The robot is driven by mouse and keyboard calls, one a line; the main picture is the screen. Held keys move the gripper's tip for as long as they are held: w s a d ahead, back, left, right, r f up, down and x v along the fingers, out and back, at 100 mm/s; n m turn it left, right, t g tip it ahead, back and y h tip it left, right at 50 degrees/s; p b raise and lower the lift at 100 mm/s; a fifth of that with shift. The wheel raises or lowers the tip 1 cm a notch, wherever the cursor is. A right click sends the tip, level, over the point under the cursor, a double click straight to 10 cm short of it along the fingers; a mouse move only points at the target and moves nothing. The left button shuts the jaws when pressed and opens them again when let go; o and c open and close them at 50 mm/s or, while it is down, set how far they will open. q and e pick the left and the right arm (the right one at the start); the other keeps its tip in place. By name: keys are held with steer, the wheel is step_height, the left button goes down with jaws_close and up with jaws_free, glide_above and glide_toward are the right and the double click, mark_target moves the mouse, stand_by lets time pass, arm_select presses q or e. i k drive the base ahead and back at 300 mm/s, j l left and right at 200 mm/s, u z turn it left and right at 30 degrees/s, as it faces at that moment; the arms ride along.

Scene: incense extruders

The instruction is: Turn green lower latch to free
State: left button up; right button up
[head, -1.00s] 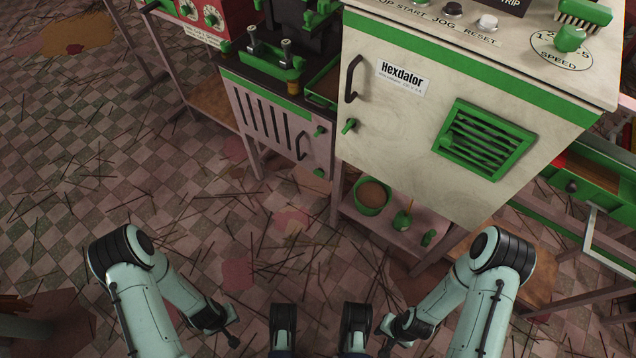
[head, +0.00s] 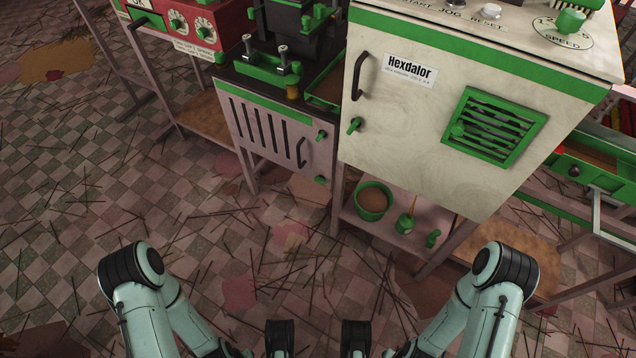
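The slatted pink cabinet door (head: 262,135) stands left of the big Hexdalor cabinet. It has a green upper latch (head: 321,135) and a green lower latch (head: 320,180) near its right edge. The lower latch is small and partly lost against the frame, so I cannot tell exactly how it is turned. Another green latch (head: 354,126) sits on the Hexdalor door (head: 420,140) below its black handle. My two arms come in at the bottom left and bottom right, well short of both doors.
A low shelf holds a green pot (head: 373,201) and small green items under the Hexdalor cabinet. A red machine (head: 180,20) stands at the upper left. An open green drawer (head: 590,175) juts out at the right. The checkered floor before the cabinets carries only thin sticks and stains.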

mark_target(320, 179)
steer(key=i+j+z, duration=0.15)
steer(key=j, duration=0.35)
steer(key=j+z, duration=0.15)
steer(key=j, duration=0.35)
steer(key=i+j+z, duration=0.2)
steer(key=j, duration=0.3)
steer(key=k, duration=0.1)
